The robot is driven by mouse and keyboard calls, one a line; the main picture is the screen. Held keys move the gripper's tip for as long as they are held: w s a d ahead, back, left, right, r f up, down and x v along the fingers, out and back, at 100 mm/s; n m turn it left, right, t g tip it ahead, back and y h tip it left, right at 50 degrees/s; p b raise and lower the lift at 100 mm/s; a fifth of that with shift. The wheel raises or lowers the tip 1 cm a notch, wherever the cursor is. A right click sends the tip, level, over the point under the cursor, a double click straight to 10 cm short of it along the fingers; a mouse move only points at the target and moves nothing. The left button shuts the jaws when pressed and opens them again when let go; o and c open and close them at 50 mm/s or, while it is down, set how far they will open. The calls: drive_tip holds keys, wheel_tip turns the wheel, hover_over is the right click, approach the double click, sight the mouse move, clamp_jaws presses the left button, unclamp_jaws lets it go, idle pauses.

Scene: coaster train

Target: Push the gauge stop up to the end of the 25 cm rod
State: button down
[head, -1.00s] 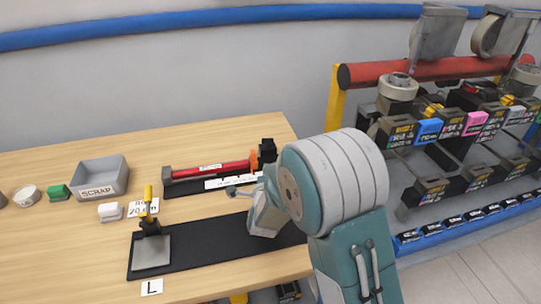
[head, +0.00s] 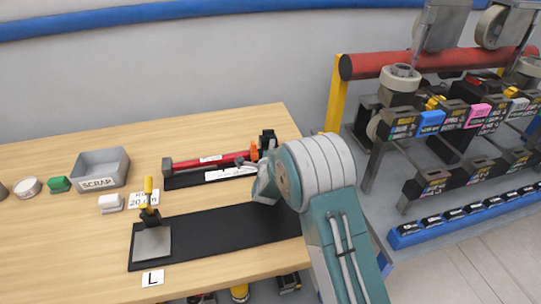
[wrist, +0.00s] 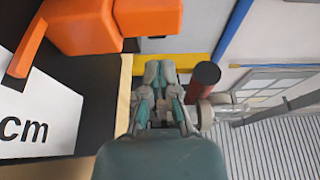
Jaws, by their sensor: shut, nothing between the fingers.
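The orange gauge stop (head: 253,151) sits near the right end of the red rod (head: 205,161), which lies on a black gauge base at the back of the table. In the wrist view the stop (wrist: 85,25) is large at the upper left, with a pointer reaching towards the white card (wrist: 40,118) printed "cm". My gripper (wrist: 158,72) is shut and empty, to the right of the stop and apart from it in that view, over the table's edge. In the head view my wrist hides most of the fingers. Any gap between stop and rod end is too small to tell.
A black block (head: 268,137) stands at the gauge's right end. A dark mat (head: 215,232) with a yellow-handled tool (head: 149,200) lies in front. A grey scrap bin (head: 101,170) is at left. A rack with a red bar (head: 435,63) stands right of the table.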

sight(257, 153)
drive_tip(key=shift+s+a, duration=0.25)
drive_tip(key=shift+a, duration=0.4)
drive_tip(key=shift+s+a, duration=0.2)
drive_tip(key=shift+a, duration=0.45)
drive_tip(key=shift+s+a, duration=0.25)
drive_tip(key=shift+a, duration=0.4)
drive_tip(key=shift+s+a, duration=0.15)
drive_tip(key=shift+a, duration=0.4)
drive_tip(key=shift+d, duration=0.1)
